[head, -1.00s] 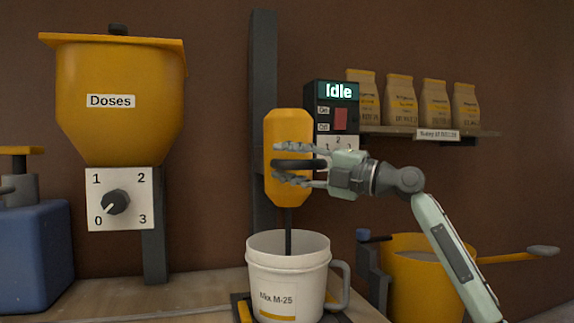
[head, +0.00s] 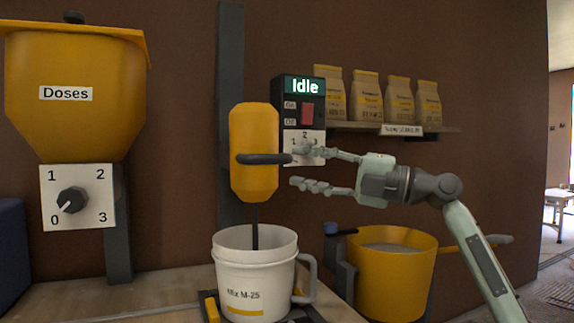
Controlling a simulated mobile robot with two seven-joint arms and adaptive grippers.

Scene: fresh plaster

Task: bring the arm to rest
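My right gripper (head: 322,170) is open and empty, its fingers pointing left. It is in the air right of the yellow mixer head (head: 254,185) and its dark handle (head: 264,159), with a gap between the fingertips and the mixer body. The upper finger overlaps the dial of the control box (head: 304,88) in the picture; I cannot tell whether it touches. The box display reads "Idle". My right arm comes up from the lower right. My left gripper is out of view.
A white bucket (head: 240,284) stands under the mixer shaft. A yellow doses hopper (head: 72,110) with a dial is at left. A yellow tub (head: 392,285) is at lower right. Several paper bags stand on a wall shelf (head: 446,129). Free room lies right of the arm.

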